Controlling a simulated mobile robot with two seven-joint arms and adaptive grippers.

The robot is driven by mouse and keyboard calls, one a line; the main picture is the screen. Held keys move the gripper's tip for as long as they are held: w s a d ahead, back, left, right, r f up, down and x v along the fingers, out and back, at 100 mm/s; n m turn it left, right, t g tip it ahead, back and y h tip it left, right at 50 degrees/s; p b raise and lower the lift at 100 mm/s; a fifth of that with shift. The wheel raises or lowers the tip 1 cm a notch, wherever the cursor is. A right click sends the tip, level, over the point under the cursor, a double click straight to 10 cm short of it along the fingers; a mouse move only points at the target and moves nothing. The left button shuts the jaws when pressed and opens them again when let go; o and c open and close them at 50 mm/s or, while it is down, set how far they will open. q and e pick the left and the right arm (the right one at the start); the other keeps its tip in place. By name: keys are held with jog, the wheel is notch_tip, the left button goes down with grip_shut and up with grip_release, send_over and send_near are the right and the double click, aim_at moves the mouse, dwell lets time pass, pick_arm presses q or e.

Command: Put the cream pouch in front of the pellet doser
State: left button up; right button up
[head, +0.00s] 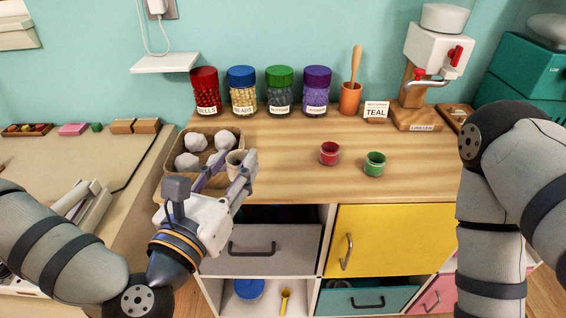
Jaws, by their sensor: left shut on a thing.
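My left gripper (236,170) is shut on a small cream thing, which looks like the cream pouch (235,159), at the right edge of a shallow brown tray (171,164). The fingers hide part of the pouch, and I cannot tell whether it touches the tray. The pellet doser (434,50) looks to be the white machine with a red knob on a wooden stand, at the back right of the counter. My right arm comes in at the right, but its gripper is out of view.
Several pale lumps (187,162) lie in the tray. Red (329,153) and green (375,163) small pots stand mid-counter. Lidded jars (279,90) line the wall. The counter's front right is clear.

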pick_arm(q)
jog(key=s+d+r+m+g+h, duration=0.1)
jog(key=d+r+m+h, duration=0.1)
jog(key=d, duration=0.3)
jog(key=shift+s+d+r+g+h, duration=0.3)
jog(key=shift+s+d+r+h, duration=0.1)
jog(key=shift+r+h, duration=0.15)
jog(key=shift+f, duration=0.1)
